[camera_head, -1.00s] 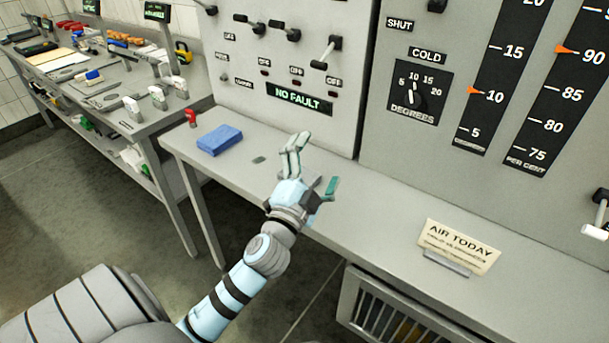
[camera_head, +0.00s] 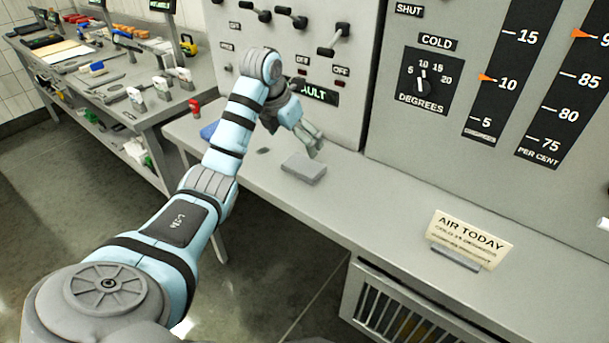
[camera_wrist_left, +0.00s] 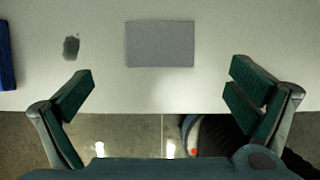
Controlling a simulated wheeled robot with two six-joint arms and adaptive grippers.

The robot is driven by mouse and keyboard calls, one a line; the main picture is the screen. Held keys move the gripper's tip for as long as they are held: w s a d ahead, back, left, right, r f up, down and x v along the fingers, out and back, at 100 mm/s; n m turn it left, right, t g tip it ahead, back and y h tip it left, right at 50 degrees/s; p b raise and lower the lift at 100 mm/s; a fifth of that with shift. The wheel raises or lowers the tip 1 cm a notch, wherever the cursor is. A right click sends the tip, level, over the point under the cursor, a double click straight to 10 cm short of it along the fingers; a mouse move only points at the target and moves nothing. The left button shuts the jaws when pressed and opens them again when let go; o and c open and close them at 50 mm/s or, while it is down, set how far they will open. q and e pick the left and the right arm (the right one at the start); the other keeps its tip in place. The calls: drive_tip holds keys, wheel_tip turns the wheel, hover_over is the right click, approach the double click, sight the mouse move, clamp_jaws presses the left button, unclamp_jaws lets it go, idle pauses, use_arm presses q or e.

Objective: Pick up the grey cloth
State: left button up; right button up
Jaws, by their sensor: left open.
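The grey cloth (camera_head: 304,168) is a folded grey rectangle lying flat on the pale bench, just below the end of my left arm in the head view. In the left wrist view the cloth (camera_wrist_left: 160,44) lies beyond the fingertips, between their lines and a little left of centre. My left gripper (camera_head: 309,141) is above the bench near the cloth, apart from it. In the left wrist view the left gripper (camera_wrist_left: 165,85) is open and empty, with green pads. My right gripper is not in view.
A blue cloth (camera_head: 209,131) lies left on the bench, partly behind my arm; its edge shows in the left wrist view (camera_wrist_left: 6,50). A small dark patch (camera_head: 263,151) is near it. The control panel (camera_head: 345,90) rises behind. An "AIR TODAY" card (camera_head: 470,238) stands right.

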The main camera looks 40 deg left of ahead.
sight(304, 164)
use_arm(q)
drive_tip(key=b+x, duration=0.1)
drive_tip(key=x, duration=0.9)
drive_tip(key=shift+w+f, duration=0.2)
drive_tip(key=shift+f, duration=0.1)
drive_tip(key=shift+r, duration=0.1)
drive_tip(key=c, duration=0.8)
